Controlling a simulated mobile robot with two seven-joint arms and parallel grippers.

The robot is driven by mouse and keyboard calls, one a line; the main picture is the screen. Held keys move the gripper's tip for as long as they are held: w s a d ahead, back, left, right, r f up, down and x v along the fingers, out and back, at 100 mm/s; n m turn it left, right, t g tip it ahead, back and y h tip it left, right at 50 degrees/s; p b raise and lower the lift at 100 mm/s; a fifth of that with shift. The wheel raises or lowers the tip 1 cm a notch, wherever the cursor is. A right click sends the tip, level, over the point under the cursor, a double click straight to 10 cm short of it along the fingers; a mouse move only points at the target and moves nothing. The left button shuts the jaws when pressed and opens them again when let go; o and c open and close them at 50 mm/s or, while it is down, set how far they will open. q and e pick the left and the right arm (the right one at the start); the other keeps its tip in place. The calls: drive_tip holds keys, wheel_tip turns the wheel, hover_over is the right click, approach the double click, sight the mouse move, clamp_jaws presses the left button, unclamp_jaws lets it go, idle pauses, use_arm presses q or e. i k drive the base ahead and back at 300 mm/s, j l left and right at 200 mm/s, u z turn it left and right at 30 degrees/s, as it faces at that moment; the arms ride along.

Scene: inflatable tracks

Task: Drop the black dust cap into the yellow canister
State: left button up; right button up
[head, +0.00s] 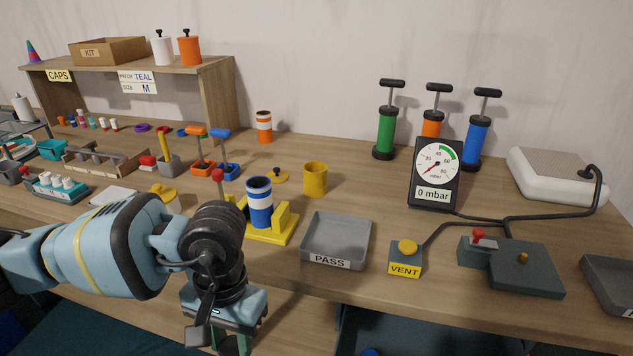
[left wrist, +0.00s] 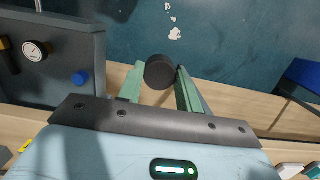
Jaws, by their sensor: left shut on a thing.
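The yellow canister (head: 315,180) stands upright and open-topped on the table, behind the grey PASS tray. A flat yellow lid with a small knob (head: 277,177) lies to its left. My left gripper (head: 232,344) is low at the table's front edge, well in front of the canister, its fingertips cut off by the frame. In the left wrist view its green fingers (left wrist: 160,80) are shut on the round black dust cap (left wrist: 160,72), which sits between the tips. My right gripper is out of view.
The blue-and-white striped canister in its yellow stand (head: 270,232) and the PASS tray (head: 335,240) stand between my left gripper and the canister. Pumps (head: 387,130) and a gauge (head: 435,172) are to the right. A kit shelf (head: 140,66) is at back left.

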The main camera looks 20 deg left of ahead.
sight(315, 190)
drive_tip(key=i+j+z, duration=0.1)
drive_tip(key=j+z, duration=0.25)
drive_tip(key=j, duration=0.2)
drive_tip(key=j+z, duration=0.35)
drive_tip(key=j, duration=0.2)
drive_tip(key=k+j+z, duration=0.1)
drive_tip(key=j+z, duration=0.25)
drive_tip(key=j, duration=0.2)
